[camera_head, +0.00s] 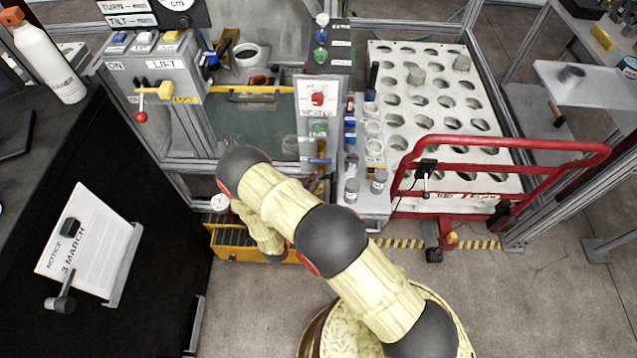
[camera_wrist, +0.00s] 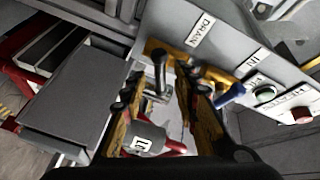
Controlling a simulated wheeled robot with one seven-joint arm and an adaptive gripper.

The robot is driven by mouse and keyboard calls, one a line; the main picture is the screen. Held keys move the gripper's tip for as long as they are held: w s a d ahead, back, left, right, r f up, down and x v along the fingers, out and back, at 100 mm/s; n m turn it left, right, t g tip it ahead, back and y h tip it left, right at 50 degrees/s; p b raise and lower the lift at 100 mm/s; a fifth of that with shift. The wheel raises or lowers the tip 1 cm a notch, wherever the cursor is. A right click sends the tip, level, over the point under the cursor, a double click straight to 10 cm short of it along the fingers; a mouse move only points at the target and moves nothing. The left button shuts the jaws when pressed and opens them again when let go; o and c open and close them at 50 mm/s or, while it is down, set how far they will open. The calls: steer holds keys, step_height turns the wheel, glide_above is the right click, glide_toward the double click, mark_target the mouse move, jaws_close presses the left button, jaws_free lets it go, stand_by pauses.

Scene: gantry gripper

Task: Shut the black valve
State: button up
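The black valve (camera_wrist: 160,72) shows in the wrist view as an upright black lever on a grey metal body, beside the white DRAIN label. My gripper (camera_wrist: 158,88) is open, with its worn yellow and black fingers to the left and right of the black lever. A gap shows on each side of the lever, and I cannot tell whether it lies fully within the fingers' reach. A valve with a blue lever (camera_wrist: 232,94) is just right of the right finger.
A grey panel with a green button (camera_wrist: 265,95) and a red button (camera_wrist: 300,115) is close on the right. A grey part with a red handle (camera_wrist: 172,147) lies below the fingers. In the head view a red rail (camera_head: 500,143) stands before a white perforated rack (camera_head: 440,48).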

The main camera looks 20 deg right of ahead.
steer(key=shift+x, duration=0.85)
steer(key=c, duration=0.3)
jaws_close()
